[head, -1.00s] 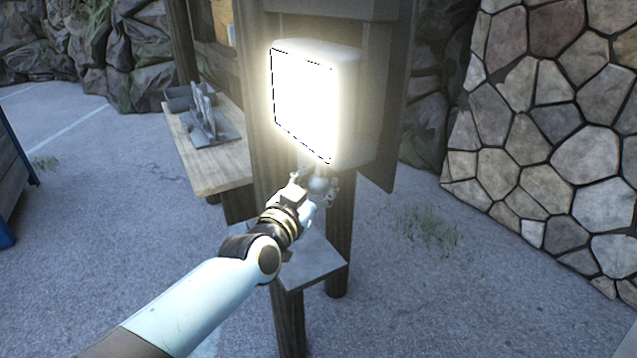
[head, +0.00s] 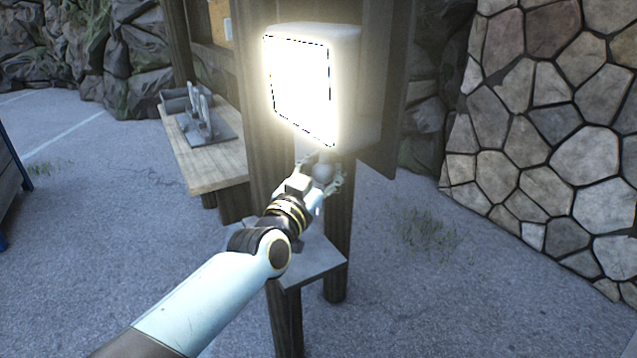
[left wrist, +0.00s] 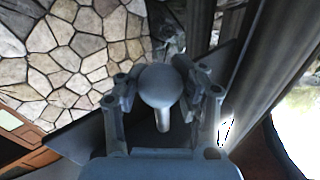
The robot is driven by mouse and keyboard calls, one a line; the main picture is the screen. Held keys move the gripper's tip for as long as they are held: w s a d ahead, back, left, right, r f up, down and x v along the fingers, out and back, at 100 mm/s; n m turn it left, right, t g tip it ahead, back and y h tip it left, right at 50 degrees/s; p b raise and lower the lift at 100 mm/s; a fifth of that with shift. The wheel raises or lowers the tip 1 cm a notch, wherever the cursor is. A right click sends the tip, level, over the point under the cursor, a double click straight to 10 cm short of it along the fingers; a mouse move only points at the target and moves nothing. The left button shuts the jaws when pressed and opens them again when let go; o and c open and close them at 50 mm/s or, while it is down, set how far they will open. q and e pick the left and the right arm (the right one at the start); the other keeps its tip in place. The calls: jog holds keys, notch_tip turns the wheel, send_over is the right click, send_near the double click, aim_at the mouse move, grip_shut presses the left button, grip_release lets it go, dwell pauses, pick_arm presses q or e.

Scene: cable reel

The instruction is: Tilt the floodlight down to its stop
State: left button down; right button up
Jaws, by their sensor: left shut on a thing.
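The floodlight (head: 301,84) is a lit, glowing white square lamp in a pale housing, mounted at a dark wooden post frame. My left gripper (head: 325,174) is just below its lower edge in the head view. In the left wrist view, my left gripper (left wrist: 166,90) is shut on a round grey knob (left wrist: 160,86) with a short stem, one finger on each side. The knob also shows in the head view (head: 323,172), partly covered by the fingers. The lamp's hinge and stop cannot be made out. My right gripper is in neither view.
A small grey shelf (head: 314,262) is on the posts below my left arm. A wooden bench (head: 215,172) with grey metal parts (head: 205,122) stands to the left. A stone wall (head: 550,130) is at the right. The paved ground (head: 430,300) in front is open.

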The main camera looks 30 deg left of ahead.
pick_arm(q)
jog(key=w+d+r+n+t+y+b, duration=0.3)
jog(key=w+n+b, duration=0.4)
jog(key=b, duration=1)
jog(key=shift+w+d+r+t+y, duration=0.25)
jog(key=shift+w+d+t+y, duration=0.55)
jog(key=shift+d+t, duration=0.3)
jog(key=c, duration=1.4)
grip_release()
jog(key=o, duration=0.6)
jog(key=shift+d+r, duration=0.15)
jog(key=shift+d, duration=0.15)
jog(key=shift+a, duration=0.15)
jog(key=shift+s+r, duration=0.1)
